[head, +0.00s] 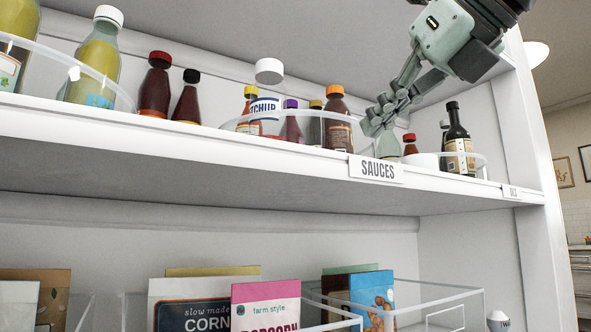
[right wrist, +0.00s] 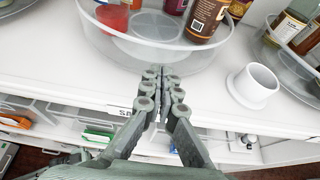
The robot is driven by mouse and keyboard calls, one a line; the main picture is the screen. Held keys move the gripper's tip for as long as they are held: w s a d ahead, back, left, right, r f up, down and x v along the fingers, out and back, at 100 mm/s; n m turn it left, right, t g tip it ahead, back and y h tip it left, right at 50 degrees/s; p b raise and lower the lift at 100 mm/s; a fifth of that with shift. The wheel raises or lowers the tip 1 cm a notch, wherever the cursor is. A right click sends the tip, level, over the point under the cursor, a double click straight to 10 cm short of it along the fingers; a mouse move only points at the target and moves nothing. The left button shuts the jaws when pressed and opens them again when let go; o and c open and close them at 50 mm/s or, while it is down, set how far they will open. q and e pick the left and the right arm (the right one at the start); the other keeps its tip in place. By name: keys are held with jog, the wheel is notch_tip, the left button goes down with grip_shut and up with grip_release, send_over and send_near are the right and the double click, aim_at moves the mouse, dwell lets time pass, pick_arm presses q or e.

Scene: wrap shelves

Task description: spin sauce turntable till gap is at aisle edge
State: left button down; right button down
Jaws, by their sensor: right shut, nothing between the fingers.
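The sauce turntable (head: 352,125) is a clear round tray with a low wall on the upper shelf, above the SAUCES label (head: 375,169). My right gripper (head: 376,122) is shut and empty at the turntable's right front. Its fingertips (right wrist: 162,75) overlap the front wall; contact is unclear.
A white cup-like piece (right wrist: 252,87) stands right of the turntable. Another round tray with dark bottles (head: 457,140) is further right. A turntable with yellow bottles (head: 95,62) is at left. Clear bins with packets (head: 265,305) fill the lower shelf.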

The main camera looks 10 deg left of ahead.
aim_at(337, 135)
jog(key=shift+w+a, duration=0.65)
jog(key=shift+a, duration=0.15)
jog(key=shift+s, duration=0.1)
jog(key=shift+s+a, duration=0.25)
jog(key=shift+s, duration=0.05)
jog(key=shift+s+a, duration=0.15)
jog(key=shift+s, duration=0.15)
jog(key=shift+b, duration=0.3)
jog(key=shift+s+a, duration=0.35)
jog(key=shift+a, duration=0.3)
